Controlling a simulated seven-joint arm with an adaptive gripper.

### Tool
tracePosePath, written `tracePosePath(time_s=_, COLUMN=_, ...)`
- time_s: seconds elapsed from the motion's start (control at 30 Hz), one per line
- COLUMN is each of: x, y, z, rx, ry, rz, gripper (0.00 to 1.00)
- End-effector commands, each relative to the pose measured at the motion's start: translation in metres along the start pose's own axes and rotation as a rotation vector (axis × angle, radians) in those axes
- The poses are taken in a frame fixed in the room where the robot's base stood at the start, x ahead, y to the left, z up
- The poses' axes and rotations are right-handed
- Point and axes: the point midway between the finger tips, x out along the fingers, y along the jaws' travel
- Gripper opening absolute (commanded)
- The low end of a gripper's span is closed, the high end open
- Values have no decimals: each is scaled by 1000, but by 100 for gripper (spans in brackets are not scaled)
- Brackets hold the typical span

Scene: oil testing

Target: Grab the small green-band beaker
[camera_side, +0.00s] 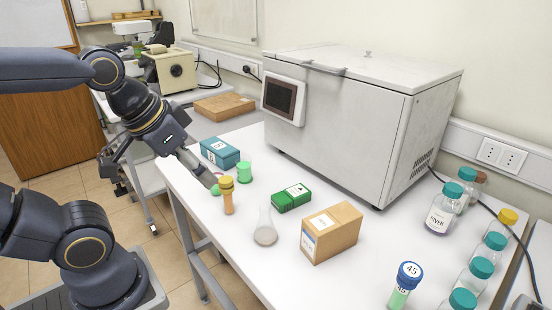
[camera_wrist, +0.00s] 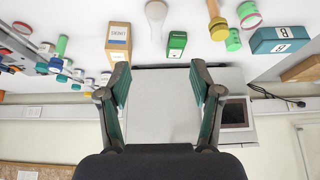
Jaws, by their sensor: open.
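Two small green vessels stand near the table's left edge. One is a green cylinder (camera_side: 244,173), seen in the wrist view (camera_wrist: 233,40). The other shows a green part and a pink ring (camera_side: 216,189), and lies at the top of the wrist view (camera_wrist: 249,14). I cannot tell for sure which is the green-band beaker. My gripper (camera_wrist: 160,68) is open and empty, with its two fingers spread and the white freezer behind them. In the side view its end is close to the pink-ringed vessel and partly hides it. Contact cannot be told.
A green box (camera_side: 291,197), a flask (camera_side: 265,228) and a brown box (camera_side: 331,233) stand to the right. The big white freezer (camera_side: 350,120) fills the back.

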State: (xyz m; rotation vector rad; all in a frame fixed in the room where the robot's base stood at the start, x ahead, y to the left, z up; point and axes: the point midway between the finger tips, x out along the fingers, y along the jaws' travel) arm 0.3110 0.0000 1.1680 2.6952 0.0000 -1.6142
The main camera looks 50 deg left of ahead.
Motion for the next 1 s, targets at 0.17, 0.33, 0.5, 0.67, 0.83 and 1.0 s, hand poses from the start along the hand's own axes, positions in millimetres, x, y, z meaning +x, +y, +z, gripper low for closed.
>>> tracePosePath(time_s=0.17, x=0, y=0, z=0, rx=0, ry=0, rz=0, gripper=79)
tracePosePath(time_s=0.33, x=0, y=0, z=0, rx=0, ry=0, rz=0, gripper=79)
tracePosePath(time_s=0.5, x=-14, y=0, z=-11, rx=45, ry=8, rz=1, gripper=79)
tracePosePath(time_s=0.67, x=-37, y=-8, z=-67, rx=72, ry=-7, rz=-9, gripper=79)
tracePosePath(time_s=0.83, x=-29, y=-41, z=-140, rx=44, ry=-95, rz=-37, gripper=79)
tracePosePath(time_s=1.0, x=17, y=-96, z=-197, rx=-20, ry=-210, rz=-60, gripper=79)
